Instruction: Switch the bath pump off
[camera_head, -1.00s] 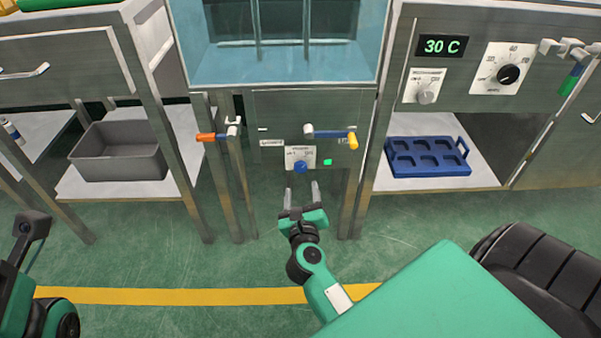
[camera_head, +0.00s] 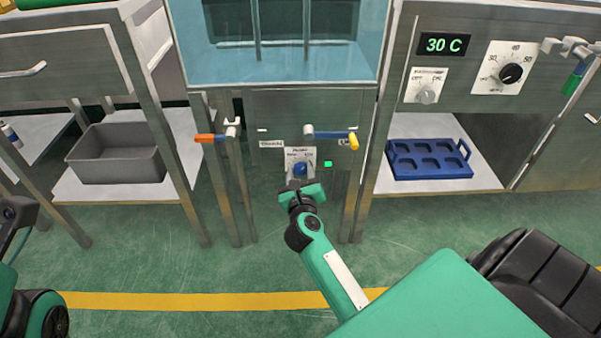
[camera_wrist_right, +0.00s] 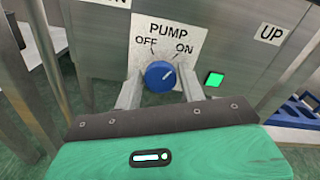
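The blue pump knob (camera_wrist_right: 160,76) sits on a white plate (camera_wrist_right: 170,38) marked PUMP, OFF and ON. Its white pointer mark leans up and right, toward ON. A green light (camera_wrist_right: 214,79) glows to its right. In the head view the knob (camera_head: 300,170) is on the front panel below the bath (camera_head: 290,65). My right gripper (camera_wrist_right: 161,90) is open, one finger on each side of the knob, with small gaps seen beside it. Of my left arm only dark and green parts show at the left edge; its gripper is not seen.
Valve handles with orange (camera_head: 206,138) and yellow (camera_head: 353,140) ends stick out beside and above the knob. Steel legs flank the panel. A grey bin (camera_head: 117,155) and a blue tray (camera_head: 430,158) lie on side shelves. The floor in front is clear.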

